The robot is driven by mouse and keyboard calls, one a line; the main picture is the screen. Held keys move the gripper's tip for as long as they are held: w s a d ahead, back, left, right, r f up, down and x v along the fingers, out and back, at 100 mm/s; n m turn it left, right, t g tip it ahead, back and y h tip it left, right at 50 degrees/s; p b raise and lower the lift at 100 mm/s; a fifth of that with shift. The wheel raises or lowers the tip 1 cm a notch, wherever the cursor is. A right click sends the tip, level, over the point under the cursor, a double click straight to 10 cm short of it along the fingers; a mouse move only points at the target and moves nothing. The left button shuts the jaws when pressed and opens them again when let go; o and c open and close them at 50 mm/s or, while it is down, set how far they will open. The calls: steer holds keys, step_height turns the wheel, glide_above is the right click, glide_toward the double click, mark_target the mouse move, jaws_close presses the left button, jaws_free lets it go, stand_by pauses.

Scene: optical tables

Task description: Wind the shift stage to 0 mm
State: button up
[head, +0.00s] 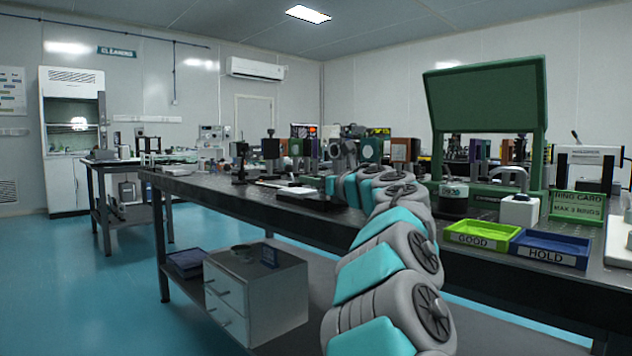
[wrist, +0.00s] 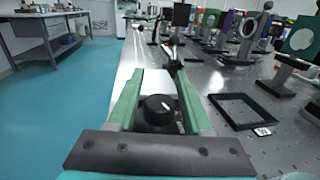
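My gripper (wrist: 158,90) shows in the wrist view with its two green fingers apart. A round black knob with a small white mark (wrist: 160,110) sits between the fingers, close to their base. The fingers stand to either side of it, and I cannot tell whether they touch it. A pale plate (wrist: 154,82) lies beyond the knob, and a dark post (wrist: 172,62) stands at its far end. I cannot tell for sure that the knob belongs to the shift stage, and no scale is readable. In the head view my arm hides much of this area.
A black square frame (wrist: 252,111) lies on the table right of my gripper. Several mounted optics stand farther back. Table edge and blue floor (wrist: 60,110) are at left. In the head view, a green GOOD tray (head: 482,248) and blue HOLD tray (head: 550,262) sit at right.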

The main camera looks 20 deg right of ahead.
steer(key=shift+o, duration=1.1)
steer(key=shift+f, duration=0.1)
steer(key=shift+s+d, duration=0.2)
steer(key=shift+s, duration=1.1)
steer(key=shift+s+d, duration=0.25)
steer(key=shift+s, duration=1.05)
steer(key=shift+s+d, duration=0.2)
steer(key=shift+s, duration=1.1)
